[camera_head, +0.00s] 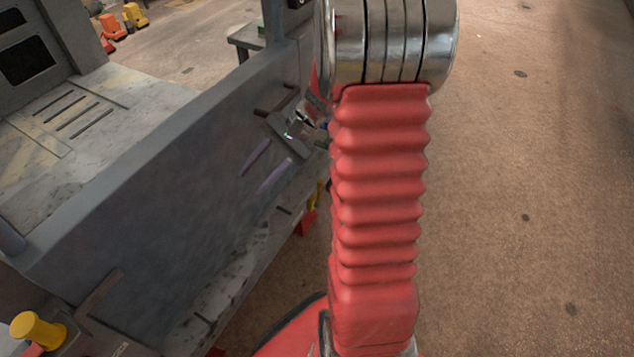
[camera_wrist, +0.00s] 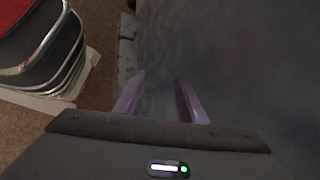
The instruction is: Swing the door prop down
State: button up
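My gripper (camera_head: 264,166) is open in the head view, its two purple fingers apart beside the large dark grey panel (camera_head: 180,170). In the wrist view the fingers of my gripper (camera_wrist: 160,80) are also apart, with only the blurred grey surface (camera_wrist: 240,70) behind them and nothing between them. I cannot single out the door prop for certain. A dark bent bar (camera_head: 100,290) stands at the panel's lower left, near a yellow knob (camera_head: 38,330). My arm hides part of the scene to the right of the panel.
A pale worn bench top (camera_head: 110,85) with dark slots lies behind the panel. A dark cabinet (camera_head: 30,45) stands at upper left. A small red-orange part (camera_head: 307,218) shows below the panel. Yellow and orange items (camera_head: 125,20) stand far back. The brown floor (camera_head: 530,180) at right is clear.

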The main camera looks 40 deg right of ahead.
jog(key=w+d+f+m+t+y, duration=0.2)
jog(key=w+d+f+m+t, duration=0.15)
jog(key=d+f+m, duration=0.4)
jog(key=m+t+h, duration=0.8)
jog(key=m+t, duration=0.4)
jog(key=m, duration=0.3)
send_near(320, 185)
jog(key=s+d, duration=0.2)
jog(key=s, duration=0.1)
jog(key=shift+a+f+n, duration=0.15)
jog(key=shift+f+n, duration=0.1)
jog(key=shift+f, duration=0.05)
jog(key=w, duration=0.4)
jog(key=w+a, duration=0.1)
jog(key=w, duration=0.4)
jog(key=w+a, duration=0.1)
jog(key=w, duration=0.3)
jog(key=shift+w+a, duration=0.25)
jog(key=shift+w, duration=0.05)
jog(key=shift+c, duration=0.6)
